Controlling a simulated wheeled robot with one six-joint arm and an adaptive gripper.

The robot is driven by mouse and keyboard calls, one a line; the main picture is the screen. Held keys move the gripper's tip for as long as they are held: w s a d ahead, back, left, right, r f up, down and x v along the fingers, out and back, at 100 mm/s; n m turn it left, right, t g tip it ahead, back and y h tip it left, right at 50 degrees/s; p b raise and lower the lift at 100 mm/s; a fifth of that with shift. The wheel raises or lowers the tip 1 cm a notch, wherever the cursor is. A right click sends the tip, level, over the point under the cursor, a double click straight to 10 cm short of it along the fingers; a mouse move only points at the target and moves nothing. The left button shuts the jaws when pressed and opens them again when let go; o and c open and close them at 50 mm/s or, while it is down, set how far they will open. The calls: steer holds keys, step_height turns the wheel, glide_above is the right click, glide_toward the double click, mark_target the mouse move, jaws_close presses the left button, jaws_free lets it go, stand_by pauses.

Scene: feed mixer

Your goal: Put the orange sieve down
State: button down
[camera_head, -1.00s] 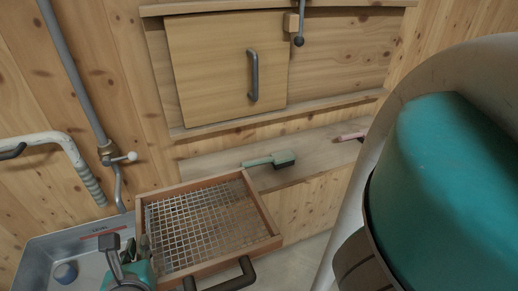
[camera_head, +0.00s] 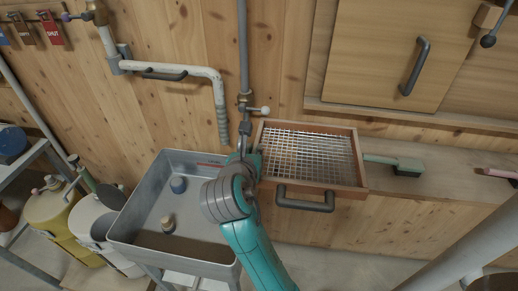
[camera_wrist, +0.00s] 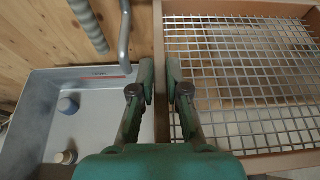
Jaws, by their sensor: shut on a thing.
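The sieve, a square orange-brown wooden frame (camera_head: 350,190) with a wire mesh, is right of the grey sink in the camera_head view. The sieve looks roughly level beside the wooden ledge. I cannot tell whether anything supports it from below.
The metal sink (camera_head: 125,222) holds a blue and a tan small object. A tap pipe (camera_head: 244,112) stands behind the sieve's left corner. A green brush (camera_head: 405,166) lies on the ledge (camera_head: 440,178) right of the sieve, with a pink-handled item (camera_head: 502,174) farther right.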

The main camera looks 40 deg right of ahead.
mark_target(257, 139)
steer(key=w+d, duration=0.1)
steer(key=d, duration=0.1)
steer(key=w+d, duration=0.4)
steer(key=shift+d, duration=0.25)
steer(key=shift+s+a+f, duration=0.1)
steer(key=shift+a+f, duration=0.05)
steer(key=shift+f, duration=0.65)
step_height(257, 139, down, 5)
steer(key=shift+f, duration=0.2)
steer(key=c, duration=1.2)
jaws_free()
steer(key=shift+f, duration=0.15)
